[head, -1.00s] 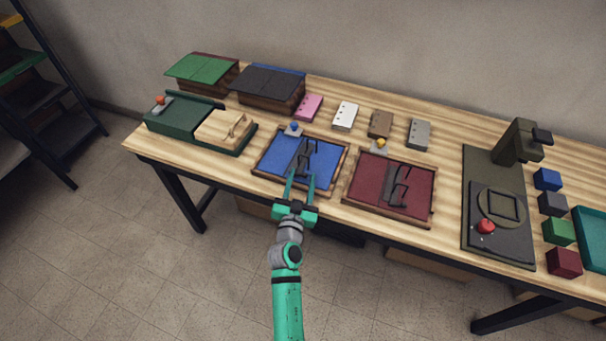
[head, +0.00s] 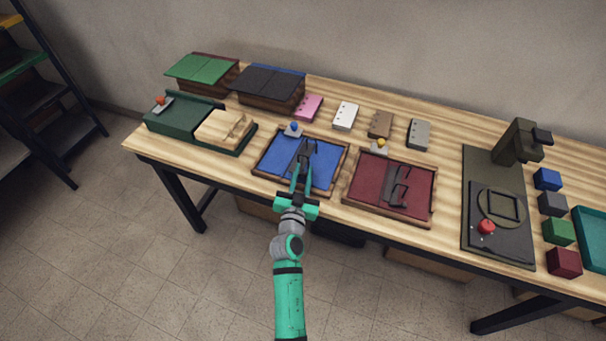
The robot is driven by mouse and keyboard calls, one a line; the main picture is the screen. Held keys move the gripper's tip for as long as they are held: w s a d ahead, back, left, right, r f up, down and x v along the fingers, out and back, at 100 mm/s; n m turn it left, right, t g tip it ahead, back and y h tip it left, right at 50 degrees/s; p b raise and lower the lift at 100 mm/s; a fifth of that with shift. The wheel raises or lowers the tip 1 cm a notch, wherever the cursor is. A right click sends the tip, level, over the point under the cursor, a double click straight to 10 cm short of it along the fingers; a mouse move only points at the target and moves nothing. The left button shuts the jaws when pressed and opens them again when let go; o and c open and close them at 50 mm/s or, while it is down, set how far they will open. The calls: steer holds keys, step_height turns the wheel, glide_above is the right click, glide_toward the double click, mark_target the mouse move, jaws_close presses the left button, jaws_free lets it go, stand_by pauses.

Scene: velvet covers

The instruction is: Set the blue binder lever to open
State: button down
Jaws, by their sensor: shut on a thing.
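The blue binder (head: 325,174) lies in a wooden-edged tray at the front of the table, left of the middle. Its dark lever mechanism (head: 306,152) runs along the middle of the blue surface. My gripper (head: 302,168) reaches over the binder from the front edge, its green fingers close together at the near part of the lever. It is shut on the lever, though the fingers hide much of the contact. A blue knob (head: 293,128) on a grey base stands at the binder's back edge.
A dark red binder (head: 370,175) with a similar lever (head: 397,186) lies just to the right. Pink, white, brown and grey punched blocks stand behind. A green punch-like device (head: 180,118) is at left, a dark press (head: 498,220) at right.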

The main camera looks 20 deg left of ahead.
mark_target(294, 169)
steer(key=shift+f+n, duration=0.3)
steer(key=n, duration=0.1)
steer(key=a+n, duration=0.1)
steer(key=n, duration=0.1)
steer(key=n+g, duration=0.1)
steer(key=n, duration=0.1)
steer(key=shift+s+a+r, duration=0.1)
steer(key=shift+a+r, duration=0.1)
steer(key=shift+r, duration=0.2)
steer(key=shift+a+r+n+g+h, duration=0.15)
steer(key=shift+a+n+h, duration=0.25)
steer(key=shift+n, duration=0.7)
steer(key=shift+a+r+n+g+h, duration=0.1)
steer(key=shift+a+n+g+h, duration=0.25)
steer(key=shift+n, duration=0.75)
steer(key=shift+d, duration=0.1)
steer(key=c, duration=1.7)
jaws_free()
steer(key=shift+o, duration=1.2)
steer(key=shift+r, duration=0.15)
